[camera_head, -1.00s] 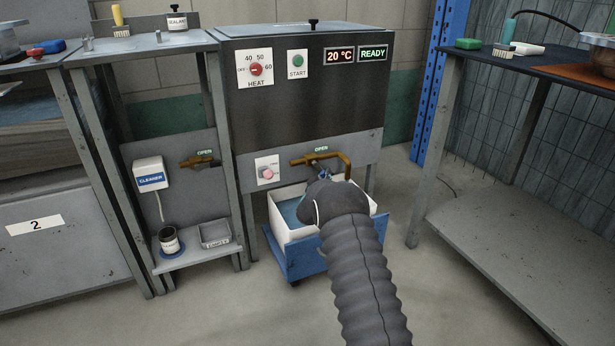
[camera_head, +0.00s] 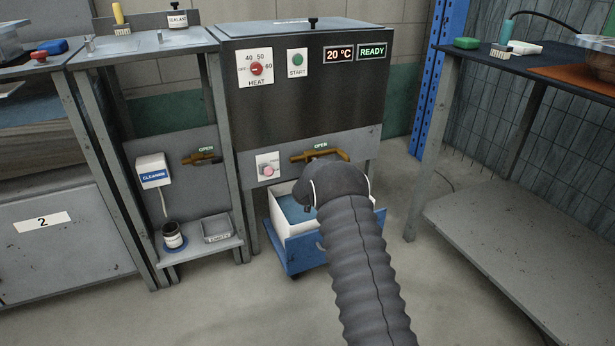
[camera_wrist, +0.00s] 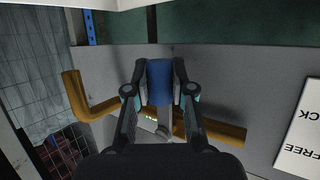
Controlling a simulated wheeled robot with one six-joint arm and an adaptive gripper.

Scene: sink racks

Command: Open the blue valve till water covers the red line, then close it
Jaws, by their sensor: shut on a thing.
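My gripper (camera_wrist: 160,88) is shut on the blue valve handle (camera_wrist: 160,80) in the wrist view, with one finger on each side. The handle stands across the brass pipe (camera_wrist: 215,130), whose bent spout shows at the left. Below is a white tub (camera_head: 284,226) holding blue water (camera_head: 296,212). The red line cannot be made out, and neither can a stream of water.
The tub sits on a blue cart (camera_head: 308,252). A pink knob (camera_head: 267,170) is left of the pipe. Left stands a narrow rack with a second brass tap (camera_head: 203,159) and a cleaner box (camera_head: 153,170). A metal table (camera_head: 500,215) stands right; floor is clear between.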

